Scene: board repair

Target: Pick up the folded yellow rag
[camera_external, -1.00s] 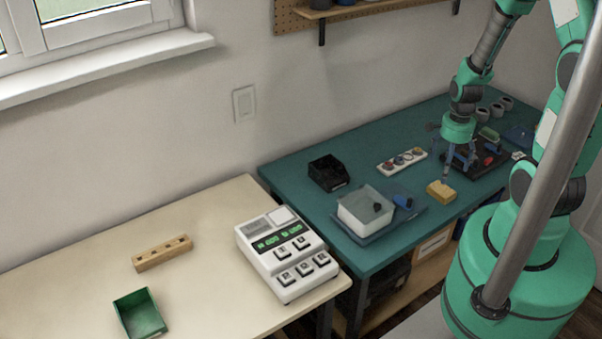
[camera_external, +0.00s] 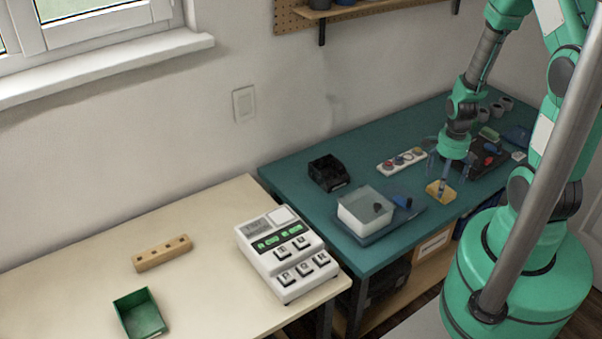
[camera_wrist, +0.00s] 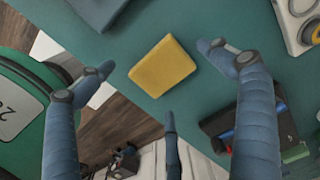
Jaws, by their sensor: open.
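The folded yellow rag (camera_external: 436,192) lies on the teal bench top near its front edge. In the wrist view the rag (camera_wrist: 162,67) is a thick yellow block lying at an angle, fully visible between the spread fingers. My gripper (camera_external: 443,180) is over the rag, its fingers pointing down and partly covering it in the external view. In the wrist view my gripper (camera_wrist: 155,85) is open, with blue fingers on the left, the right and at the bottom. Nothing is held. The exact gap between fingertips and rag is hard to tell.
A white bin (camera_external: 364,209) on a blue tray is left of the rag. A white strip with colored parts (camera_external: 402,160) lies behind it, and a dark board mat (camera_external: 478,158) lies to the right. A black bin (camera_external: 328,172) stands further left. Bare bench surrounds the rag.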

